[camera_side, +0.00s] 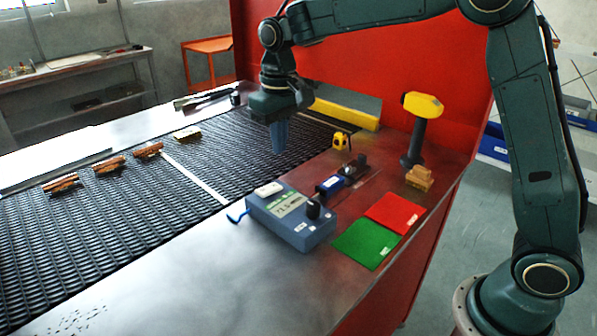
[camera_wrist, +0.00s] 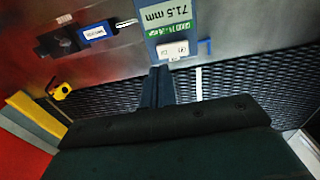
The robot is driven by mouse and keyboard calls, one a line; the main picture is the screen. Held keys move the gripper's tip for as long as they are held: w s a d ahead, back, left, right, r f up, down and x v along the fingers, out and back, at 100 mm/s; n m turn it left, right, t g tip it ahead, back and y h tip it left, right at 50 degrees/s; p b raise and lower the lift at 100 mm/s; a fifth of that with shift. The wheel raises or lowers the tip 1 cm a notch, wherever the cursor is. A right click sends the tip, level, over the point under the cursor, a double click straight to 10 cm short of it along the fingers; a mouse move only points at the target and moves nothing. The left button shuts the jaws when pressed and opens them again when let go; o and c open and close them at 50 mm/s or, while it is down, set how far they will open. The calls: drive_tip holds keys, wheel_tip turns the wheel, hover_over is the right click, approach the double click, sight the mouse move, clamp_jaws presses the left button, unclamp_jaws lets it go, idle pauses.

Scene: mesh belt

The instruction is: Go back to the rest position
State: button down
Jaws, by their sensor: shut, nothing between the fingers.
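Red (camera_side: 394,212) and green (camera_side: 366,243) pads lie flat. Several brown pieces (camera_side: 108,165) lie on the belt.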

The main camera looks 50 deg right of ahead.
drive_tip(key=s+d+r+t, duration=0.1)
drive_tip(key=s+d+r, duration=0.15)
drive_tip(key=s, duration=0.45)
drive_tip(key=s+d+r+t, duration=0.1)
drive_tip(key=s+r+t, duration=0.15)
drive_tip(key=s, duration=0.55)
drive_tip(key=s+d+r, duration=0.2)
drive_tip(key=s+r, duration=0.1)
drive_tip(key=s, duration=0.4)
drive_tip(key=s+d+f+t, duration=0.1)
drive_tip(key=s+f, duration=0.2)
drive_tip(key=s, duration=0.5)
drive_tip(key=shift+f+t, duration=0.35)
drive_tip(key=shift+f, duration=0.05)
